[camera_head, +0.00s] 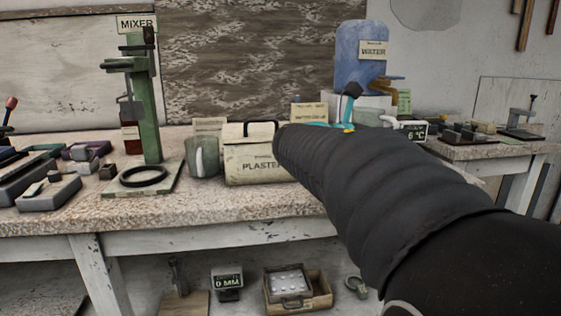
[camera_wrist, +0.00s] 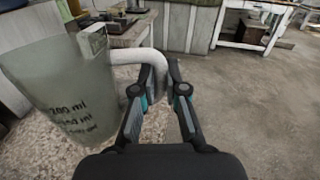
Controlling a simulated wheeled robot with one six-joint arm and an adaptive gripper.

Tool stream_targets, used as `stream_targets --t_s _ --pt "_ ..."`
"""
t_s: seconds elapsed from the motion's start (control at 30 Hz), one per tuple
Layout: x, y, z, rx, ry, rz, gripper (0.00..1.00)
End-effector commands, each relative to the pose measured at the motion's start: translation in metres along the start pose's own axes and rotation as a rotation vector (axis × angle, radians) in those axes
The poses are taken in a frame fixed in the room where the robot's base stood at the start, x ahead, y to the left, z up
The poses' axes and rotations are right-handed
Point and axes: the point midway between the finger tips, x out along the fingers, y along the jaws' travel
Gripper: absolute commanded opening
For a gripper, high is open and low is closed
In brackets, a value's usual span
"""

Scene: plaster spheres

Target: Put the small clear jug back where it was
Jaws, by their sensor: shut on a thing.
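The small clear jug (camera_wrist: 62,85) is large at the left of the wrist view, a cloudy, translucent vessel with dark ml markings. Its pale handle (camera_wrist: 150,57) curves toward my gripper (camera_wrist: 162,84), which is shut on it. The jug appears raised above the speckled bench top. In the head view my dark arm covers much of the right side, and only teal and black parts of my gripper (camera_head: 343,112) show beyond it, near the water container.
A box labelled PLASTER (camera_head: 258,163) and a grey-green vessel (camera_head: 205,157) stand mid-bench. The green mixer stand (camera_head: 147,100) is left, with a black ring (camera_head: 146,177) on its base. The blue WATER container (camera_head: 361,62) is at the back. The bench's front strip is clear.

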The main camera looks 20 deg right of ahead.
Motion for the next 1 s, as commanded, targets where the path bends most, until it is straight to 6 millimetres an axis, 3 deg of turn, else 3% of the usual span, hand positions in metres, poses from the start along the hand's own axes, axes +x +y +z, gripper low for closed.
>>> stream_targets --t_s 0.1,0.33,0.57,0.8,1.0 --pt "-0.013 0.024 -0.014 -0.003 0.000 0.004 0.00" --pt "-0.028 0.050 -0.031 -0.001 0.000 -0.001 0.00" --pt "-0.029 0.054 -0.041 -0.001 0.000 -0.004 0.00" --pt "-0.029 0.056 -0.072 -0.002 -0.001 -0.005 0.00" --pt "-0.029 0.056 -0.073 0.002 -0.001 -0.005 0.00"
